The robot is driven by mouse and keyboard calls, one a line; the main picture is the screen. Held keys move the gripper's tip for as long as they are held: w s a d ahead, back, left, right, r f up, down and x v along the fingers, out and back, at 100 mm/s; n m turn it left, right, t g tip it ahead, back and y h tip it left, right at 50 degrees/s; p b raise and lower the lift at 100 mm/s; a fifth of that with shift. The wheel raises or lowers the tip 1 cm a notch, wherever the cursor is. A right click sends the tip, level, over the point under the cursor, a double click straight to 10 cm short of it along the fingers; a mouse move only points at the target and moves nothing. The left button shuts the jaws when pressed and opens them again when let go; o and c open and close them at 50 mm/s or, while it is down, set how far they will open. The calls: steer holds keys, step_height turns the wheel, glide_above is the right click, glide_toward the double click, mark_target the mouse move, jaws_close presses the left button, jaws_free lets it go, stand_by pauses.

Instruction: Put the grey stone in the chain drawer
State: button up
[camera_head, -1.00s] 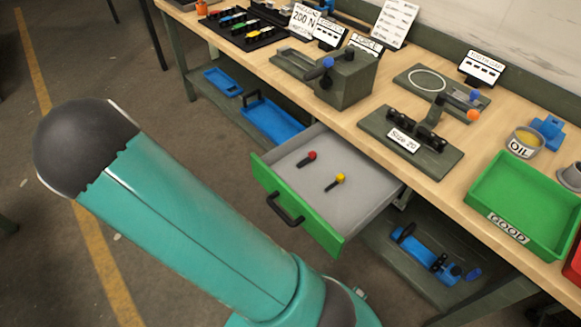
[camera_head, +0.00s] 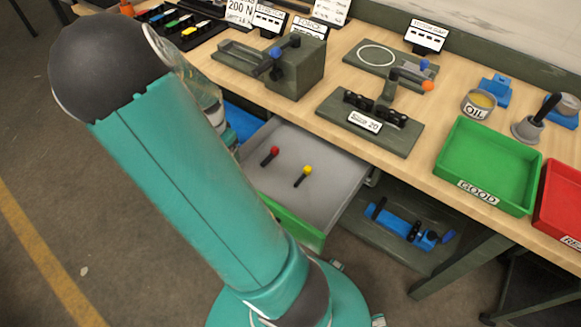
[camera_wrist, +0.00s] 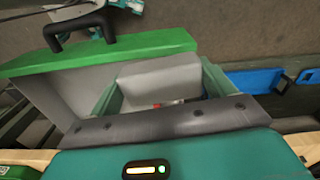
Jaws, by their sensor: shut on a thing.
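The chain drawer (camera_head: 325,176) is pulled out under the workbench, with a grey inside and a green front. A red-headed pin (camera_head: 270,155) and a yellow-headed pin (camera_head: 303,176) lie on its floor. In the wrist view the drawer's green front (camera_wrist: 130,50) and black handle run across the top. My gripper (camera_wrist: 160,88) is there with its two green fingers on either side of a pale grey block, the grey stone (camera_wrist: 160,72). It is shut on the stone, which appears over the drawer. In the head view my arm hides the gripper, the stone and the drawer's left part.
On the bench stand a green GOOD tray (camera_head: 487,165), a red tray (camera_head: 562,205), an oil tin (camera_head: 478,104), a Size 20 fixture (camera_head: 370,120) and a grey block fixture (camera_head: 295,70). A blue tool (camera_head: 405,226) lies on the lower shelf.

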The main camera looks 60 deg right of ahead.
steer(key=s+d+m, duration=0.3)
steer(key=s+m, duration=0.7)
steer(key=s, duration=0.3)
steer(key=s+d+m, duration=0.2)
steer(key=s+m, duration=0.7)
steer(key=s, duration=0.5)
glide_above(280, 181)
steer(key=f, duration=1)
steer(key=shift+s+a, duration=0.15)
steer(key=shift+s, duration=0.2)
steer(key=shift+w+f, duration=0.1)
steer(key=shift+f, duration=0.05)
steer(key=shift+w+f, duration=0.2)
steer(key=shift+f, duration=1.45)
steer(key=shift+f, duration=0.1)
steer(key=o, duration=0.9)
steer(key=shift+o, duration=0.2)
